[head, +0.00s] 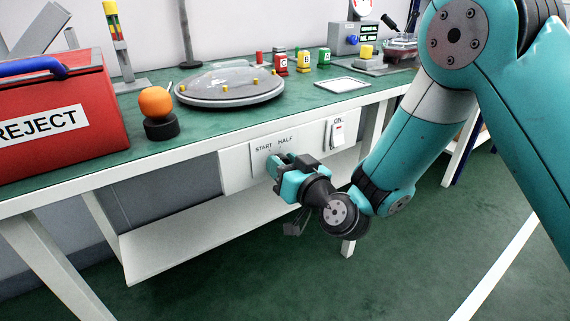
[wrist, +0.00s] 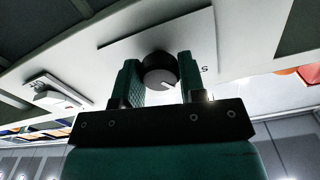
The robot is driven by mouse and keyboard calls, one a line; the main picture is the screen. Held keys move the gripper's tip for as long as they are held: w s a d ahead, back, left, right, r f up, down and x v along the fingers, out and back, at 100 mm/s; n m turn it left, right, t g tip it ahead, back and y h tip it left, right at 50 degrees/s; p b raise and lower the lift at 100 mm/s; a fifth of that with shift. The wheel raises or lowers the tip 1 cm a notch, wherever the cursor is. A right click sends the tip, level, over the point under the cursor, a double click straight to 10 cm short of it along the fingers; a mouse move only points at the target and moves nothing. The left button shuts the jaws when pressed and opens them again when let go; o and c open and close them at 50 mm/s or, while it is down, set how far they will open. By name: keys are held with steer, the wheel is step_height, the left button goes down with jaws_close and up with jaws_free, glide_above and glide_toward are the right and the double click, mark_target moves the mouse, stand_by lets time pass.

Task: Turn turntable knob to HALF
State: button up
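The turntable knob is a dark round dial (wrist: 158,72) with a white pointer line. In the wrist view, which is upside down, the pointer slants to the lower right, on the side of the partly visible START lettering. My gripper (head: 277,163) is at the white panel (head: 235,172) below START and HALF, and hides the knob in the head view. In the wrist view the two green fingers of my gripper (wrist: 160,75) stand on either side of the knob, with little or no gap showing. I cannot tell whether they press on it.
An ON switch (head: 338,132) is right of the knob on the panel. On the green bench above are a domed turntable (head: 230,96), an orange ball (head: 155,101) on a dark base and a red REJECT box (head: 110,100). A white lower shelf (head: 190,237) runs beneath.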

steer(key=shift+m, duration=0.3)
steer(key=m, duration=1.1)
steer(key=shift+f, duration=0.1)
steer(key=shift+m, duration=0.3)
stand_by(0.4)
steer(key=o, duration=0.9)
